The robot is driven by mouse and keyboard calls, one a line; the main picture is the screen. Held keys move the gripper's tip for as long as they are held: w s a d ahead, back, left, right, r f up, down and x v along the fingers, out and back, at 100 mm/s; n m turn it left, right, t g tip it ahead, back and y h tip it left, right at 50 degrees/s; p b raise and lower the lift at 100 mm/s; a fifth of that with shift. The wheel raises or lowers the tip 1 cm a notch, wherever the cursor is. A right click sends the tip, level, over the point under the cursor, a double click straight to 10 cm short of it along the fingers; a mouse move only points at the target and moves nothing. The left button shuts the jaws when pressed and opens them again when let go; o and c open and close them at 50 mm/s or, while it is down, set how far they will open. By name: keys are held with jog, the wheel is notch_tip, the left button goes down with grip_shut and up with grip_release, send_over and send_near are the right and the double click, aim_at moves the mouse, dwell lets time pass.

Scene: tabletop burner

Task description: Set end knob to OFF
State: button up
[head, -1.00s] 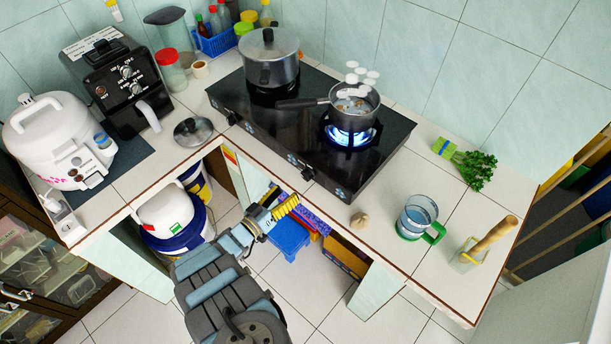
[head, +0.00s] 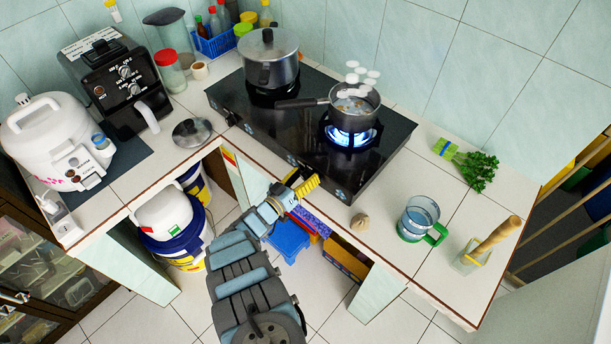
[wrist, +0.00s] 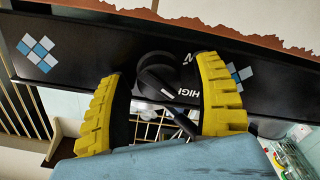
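The end knob (wrist: 154,72) is a dark round knob on the black stove front, with white lettering reading "HIGH" beside it in the wrist view. My gripper (wrist: 161,67) is open, with one yellow finger on each side of the knob; I cannot tell whether either touches it. In the head view my gripper (head: 306,187) is at the right part of the stove's front edge and hides this knob. The black stove (head: 270,125) has a blue flame (head: 350,137) lit at its right burner.
A saucepan (head: 353,112) stands over the flame, its handle pointing left. A larger lidded pot (head: 270,68) stands on the left burner. A garlic bulb (head: 360,221) and a glass mug (head: 417,220) are on the counter at right.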

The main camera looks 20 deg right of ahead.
jog(key=c, duration=1.2)
